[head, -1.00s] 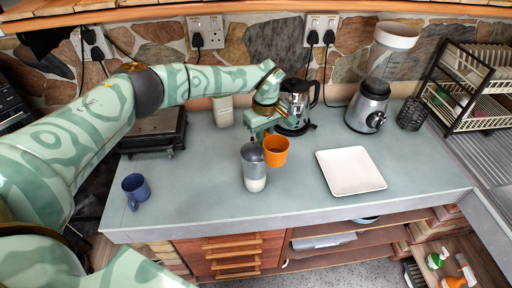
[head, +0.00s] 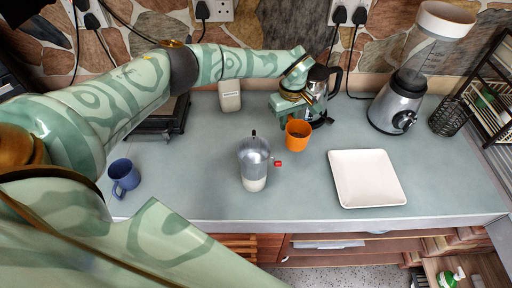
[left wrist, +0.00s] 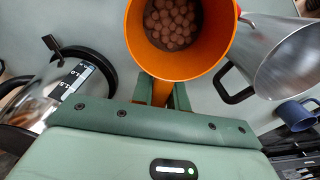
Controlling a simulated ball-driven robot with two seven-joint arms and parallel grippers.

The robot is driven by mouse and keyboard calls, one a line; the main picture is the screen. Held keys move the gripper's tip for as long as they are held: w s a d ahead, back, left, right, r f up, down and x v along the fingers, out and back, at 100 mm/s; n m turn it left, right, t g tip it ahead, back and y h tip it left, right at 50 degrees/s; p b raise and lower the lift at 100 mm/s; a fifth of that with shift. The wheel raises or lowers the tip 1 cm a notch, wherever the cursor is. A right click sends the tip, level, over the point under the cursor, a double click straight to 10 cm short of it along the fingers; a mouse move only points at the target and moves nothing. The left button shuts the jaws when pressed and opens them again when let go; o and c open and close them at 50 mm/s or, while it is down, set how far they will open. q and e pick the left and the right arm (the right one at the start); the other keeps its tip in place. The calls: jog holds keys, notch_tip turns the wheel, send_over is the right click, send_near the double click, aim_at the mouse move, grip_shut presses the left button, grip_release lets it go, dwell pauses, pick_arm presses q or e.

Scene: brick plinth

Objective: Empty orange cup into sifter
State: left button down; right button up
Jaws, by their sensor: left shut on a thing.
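The orange cup (head: 298,136) is in my left gripper (head: 290,110), which is shut on it. The cup looks upright with its mouth up. In the left wrist view the cup (left wrist: 133,30) holds several brown balls, between the fingers (left wrist: 162,95). The sifter (head: 254,158) is a grey metal cylinder with a whitish lower part and a red knob. It stands on the counter, left of and nearer than the cup, with a gap between them. The left wrist view shows the sifter (left wrist: 280,60) at right. Whether the cup touches the counter is unclear. My right gripper is not in view.
A white square plate (head: 367,178) lies to the right. A blue mug (head: 124,174) is at the left. The front middle counter (head: 290,195) is clear.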

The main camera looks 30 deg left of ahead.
pick_arm(q)
jog(key=shift+w, duration=0.2)
jog(key=shift+s+a+r+t+p, duration=0.25)
jog(key=shift+s+p, duration=0.2)
jog(key=shift+p, duration=0.55)
jog(key=s+a+r+t+h+p, duration=0.1)
jog(key=s+a+r+t+h, duration=0.2)
jog(key=t, duration=0.4)
jog(key=shift+s+r+t+h+p, duration=0.4)
jog(key=shift+s+r+h, duration=0.35)
jog(key=shift+h, duration=0.55)
